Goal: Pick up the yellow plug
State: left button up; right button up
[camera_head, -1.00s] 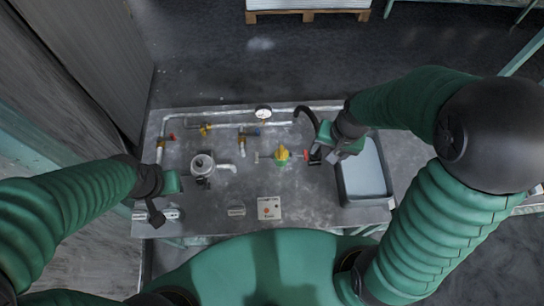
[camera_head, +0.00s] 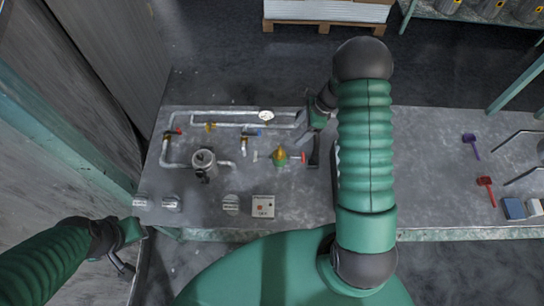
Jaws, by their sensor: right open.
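A small yellow piece (camera_head: 280,151), which may be the yellow plug, sits on a green fitting (camera_head: 280,161) in the middle of the grey workbench (camera_head: 330,212). My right gripper (camera_head: 302,134) is open and empty, above the bench just up and right of the yellow piece and apart from it. My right arm covers the bench to its right. My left gripper (camera_head: 128,256) is at the lower left, off the bench's front left corner. Its fingers are too small and dark to tell if they are open.
Metal pipes with a round gauge (camera_head: 266,116) run along the back. A grey cylinder (camera_head: 204,162) stands left of the fitting. Purple (camera_head: 471,146) and red (camera_head: 486,190) tools lie at the right.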

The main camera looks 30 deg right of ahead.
jog(key=p, duration=0.1)
send_near(280, 150)
jog(key=x, duration=0.5)
jog(key=shift+w+d+f, duration=0.1)
jog(key=shift+d+f, duration=0.05)
jog(key=shift+d, duration=0.05)
jog(key=p+x, duration=0.1)
jog(key=x, duration=0.3)
jog(key=shift+a+f+p, duration=0.3)
jog(key=shift+a+p, duration=0.05)
jog(key=shift+p, duration=0.05)
jog(key=shift+f, duration=0.4)
jog(key=shift+a+r, duration=0.1)
jog(key=c, duration=1.4)
jog(key=shift+c, duration=0.2)
